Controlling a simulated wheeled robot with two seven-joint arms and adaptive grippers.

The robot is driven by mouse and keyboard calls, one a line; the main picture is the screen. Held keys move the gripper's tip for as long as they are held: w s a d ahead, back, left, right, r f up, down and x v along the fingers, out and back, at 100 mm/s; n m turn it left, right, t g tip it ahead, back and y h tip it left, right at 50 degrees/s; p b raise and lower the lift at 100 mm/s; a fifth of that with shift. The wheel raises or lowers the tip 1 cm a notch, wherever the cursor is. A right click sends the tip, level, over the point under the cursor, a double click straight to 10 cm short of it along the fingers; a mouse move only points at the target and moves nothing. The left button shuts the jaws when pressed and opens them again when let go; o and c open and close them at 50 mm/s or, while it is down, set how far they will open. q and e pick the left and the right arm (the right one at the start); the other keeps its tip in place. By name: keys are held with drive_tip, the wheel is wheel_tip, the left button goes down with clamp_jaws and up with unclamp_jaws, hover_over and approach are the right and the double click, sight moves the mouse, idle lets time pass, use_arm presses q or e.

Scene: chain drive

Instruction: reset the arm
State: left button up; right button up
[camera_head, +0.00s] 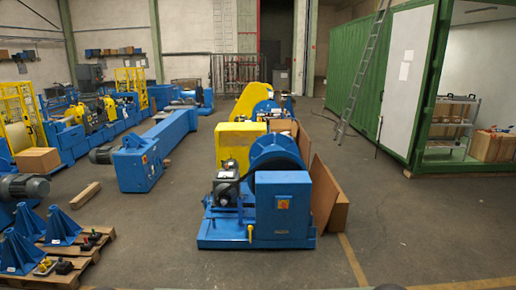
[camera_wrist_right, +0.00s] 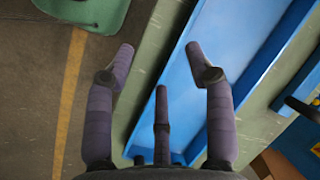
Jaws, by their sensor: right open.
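My right gripper (camera_wrist_right: 160,50) shows in the right wrist view with its dark, purplish fingers spread apart and nothing between them. Beyond its fingertips lie a long blue surface (camera_wrist_right: 205,95) and grey-brown floor. I cannot tell how far the fingers are from the blue surface. Neither gripper can be made out in the head view. A blue machine (camera_head: 283,208) with a motor and a round blue wheel stands on the floor at the centre of that view.
Brown boards (camera_head: 325,193) lean against the machine's right side. A ladder (camera_head: 362,70) leans on the green container (camera_head: 350,85). At left are a blue beam (camera_head: 165,140), a wooden block (camera_head: 86,195) and a pallet (camera_head: 75,275) with blue stands. Floor at right is clear.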

drive_tip(key=s+d+n, duration=0.3)
drive_tip(key=s+n, duration=0.1)
drive_tip(key=s, duration=0.7)
wheel_tip(320, 180, down, 24)
drive_tip(key=b, duration=2.4)
drive_tip(key=shift+w+d+t, duration=0.15)
drive_tip(key=shift+d+t, duration=0.05)
drive_tip(key=shift+t, duration=0.1)
